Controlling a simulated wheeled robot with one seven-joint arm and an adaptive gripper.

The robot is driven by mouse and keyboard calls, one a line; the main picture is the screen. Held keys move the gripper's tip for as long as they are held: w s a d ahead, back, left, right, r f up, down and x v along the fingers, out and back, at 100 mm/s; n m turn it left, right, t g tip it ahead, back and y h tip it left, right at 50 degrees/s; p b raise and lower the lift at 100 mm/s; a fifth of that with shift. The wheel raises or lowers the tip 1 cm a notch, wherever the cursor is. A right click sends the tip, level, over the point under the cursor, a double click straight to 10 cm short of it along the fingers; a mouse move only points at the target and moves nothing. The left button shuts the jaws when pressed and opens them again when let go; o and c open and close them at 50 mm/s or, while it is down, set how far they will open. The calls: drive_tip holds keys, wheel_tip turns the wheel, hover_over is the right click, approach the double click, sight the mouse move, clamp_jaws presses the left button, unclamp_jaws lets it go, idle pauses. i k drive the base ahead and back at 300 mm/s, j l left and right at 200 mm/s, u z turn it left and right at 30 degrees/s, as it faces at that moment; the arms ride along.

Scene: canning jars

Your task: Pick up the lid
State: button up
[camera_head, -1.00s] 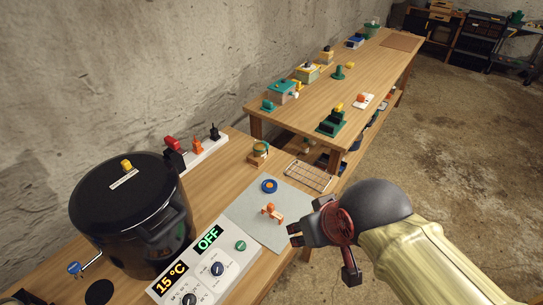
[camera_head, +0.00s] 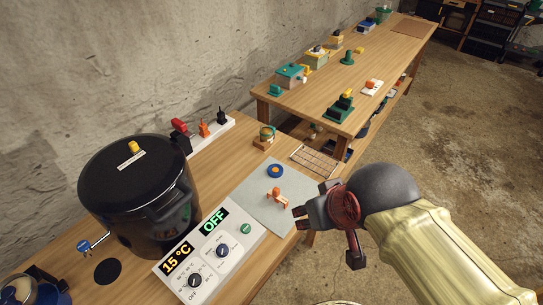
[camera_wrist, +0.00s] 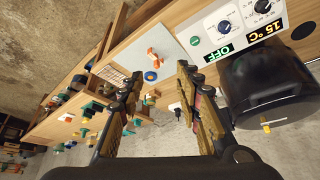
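A small round blue disc with an orange centre, which looks like a jar lid (camera_head: 275,171), lies flat on the grey mat (camera_head: 250,206). It also shows between my fingers, at a distance, in the wrist view (camera_wrist: 150,76). An orange clamp-like piece (camera_head: 277,197) stands on the mat close to the disc. The large black pot (camera_head: 150,215) at left has its own black lid with a yellow knob (camera_head: 133,147) on top. My gripper (camera_head: 300,217) is beside the mat's right edge, above the bench edge. Its fingers are apart and empty in the wrist view (camera_wrist: 160,75).
A control panel (camera_head: 208,246) reading 15 °C and OFF lies in front of the mat. A wire rack (camera_head: 315,160) and a jar on a wooden stand (camera_head: 265,138) are behind it. A blue-topped jar (camera_head: 22,289) is at lower left. A second table (camera_head: 330,85) stands farther back.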

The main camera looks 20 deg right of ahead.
sight(274, 171)
drive_tip(key=i+l+u, duration=0.2)
drive_tip(key=i+l, duration=0.2)
drive_tip(key=l, duration=0.2)
drive_tip(key=i+l+u, duration=0.25)
drive_tip(key=l, duration=0.35)
drive_tip(key=i+l+u, duration=0.1)
drive_tip(key=i+l, duration=0.15)
drive_tip(key=i+l+u, duration=0.1)
drive_tip(key=l, duration=0.4)
drive_tip(key=i, duration=0.05)
